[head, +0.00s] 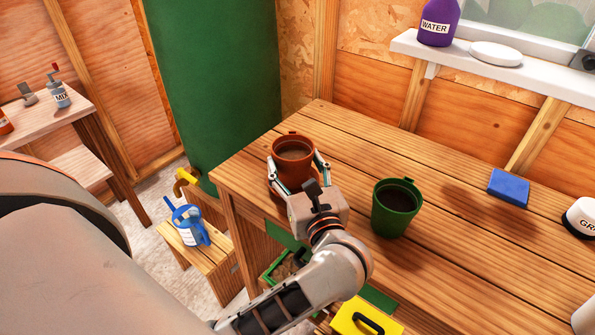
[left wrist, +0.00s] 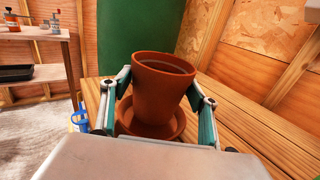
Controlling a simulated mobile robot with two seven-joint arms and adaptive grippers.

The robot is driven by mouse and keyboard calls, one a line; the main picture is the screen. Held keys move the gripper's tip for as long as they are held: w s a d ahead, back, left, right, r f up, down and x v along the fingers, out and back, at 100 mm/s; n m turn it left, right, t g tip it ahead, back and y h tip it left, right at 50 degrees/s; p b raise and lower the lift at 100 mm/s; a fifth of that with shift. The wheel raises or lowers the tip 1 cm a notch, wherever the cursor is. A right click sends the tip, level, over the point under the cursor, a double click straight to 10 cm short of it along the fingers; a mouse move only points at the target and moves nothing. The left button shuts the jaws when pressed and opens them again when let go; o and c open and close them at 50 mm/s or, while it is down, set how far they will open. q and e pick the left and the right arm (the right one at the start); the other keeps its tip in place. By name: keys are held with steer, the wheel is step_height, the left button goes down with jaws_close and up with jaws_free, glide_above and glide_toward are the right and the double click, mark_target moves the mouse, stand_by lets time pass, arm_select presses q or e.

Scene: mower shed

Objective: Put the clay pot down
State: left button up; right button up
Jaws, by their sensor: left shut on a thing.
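The clay pot (head: 293,165) is orange-brown, upright, with dark content inside, at the left part of the wooden workbench (head: 450,270). My left gripper (head: 297,172) is shut on it, a finger on each side. In the left wrist view the pot (left wrist: 160,92) stands between the green-padded fingers (left wrist: 160,105). A clay saucer (left wrist: 150,128) lies directly under the pot, its rim around the pot's foot. I cannot tell whether the pot's foot touches the saucer. The pot's lower part is partly hidden by the gripper in the head view. My right gripper is not in view.
A green pot (head: 397,208) with dark content stands just right of my gripper. A blue block (head: 508,187) and a white-and-black container (head: 582,217) are further right. A yellow case (head: 366,318) is low in front. The bench middle behind the green pot is clear.

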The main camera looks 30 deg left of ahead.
arm_select(q)
steer(key=shift+f, duration=0.8)
steer(key=shift+r, duration=0.2)
steer(key=shift+f, duration=0.2)
steer(key=o, duration=1.3)
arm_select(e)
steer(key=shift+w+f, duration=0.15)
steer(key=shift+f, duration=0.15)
